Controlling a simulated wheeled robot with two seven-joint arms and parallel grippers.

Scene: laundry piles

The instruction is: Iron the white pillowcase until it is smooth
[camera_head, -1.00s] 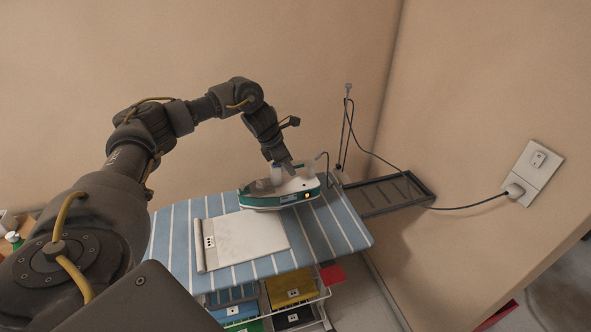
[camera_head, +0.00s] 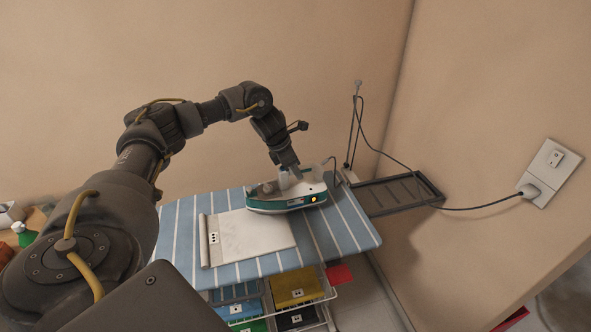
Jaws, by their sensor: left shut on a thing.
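The white pillowcase (camera_head: 250,238) lies flat on the blue striped ironing board (camera_head: 345,235). Faint grey marks show on its upper left part, and its left edge looks rolled or folded. The white and teal iron (camera_head: 285,203) is at the pillowcase's far right edge; I cannot tell whether its sole touches the board. An orange light shows on its side. My left gripper (camera_head: 289,176) is shut on the iron from above, and its fingertips are partly hidden at the handle. My right gripper is not in view.
A dark metal iron rest (camera_head: 437,203) extends from the board's right end. The cord runs from a pole (camera_head: 352,130) to a wall outlet (camera_head: 530,190). Bins (camera_head: 295,285) sit under the board. A green bottle (camera_head: 25,236) stands at far left.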

